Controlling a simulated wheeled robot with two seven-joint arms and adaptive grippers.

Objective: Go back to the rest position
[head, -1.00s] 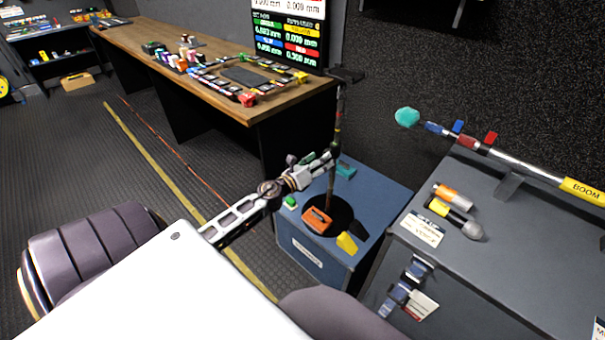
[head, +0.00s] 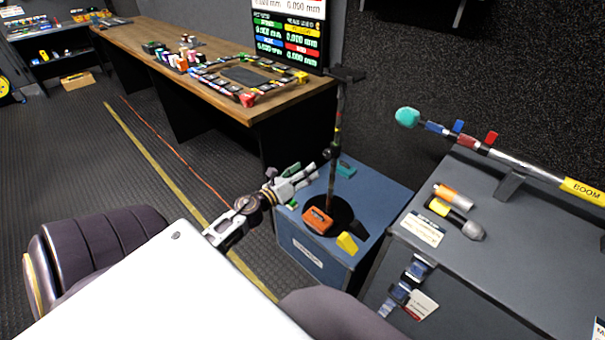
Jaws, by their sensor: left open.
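My left gripper (head: 306,173) is open, with nothing visible between its fingers. It is over the back left part of the blue case (head: 297,250), left of the black upright stand (head: 336,165) and apart from it in the picture. My left arm reaches it from the lower left. My right gripper is out of view.
The blue case carries an orange block (head: 317,220), a yellow block (head: 347,243) and a teal block (head: 345,169). A grey case (head: 480,265) at right holds a boom pole (head: 525,166) and microphones (head: 452,218).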

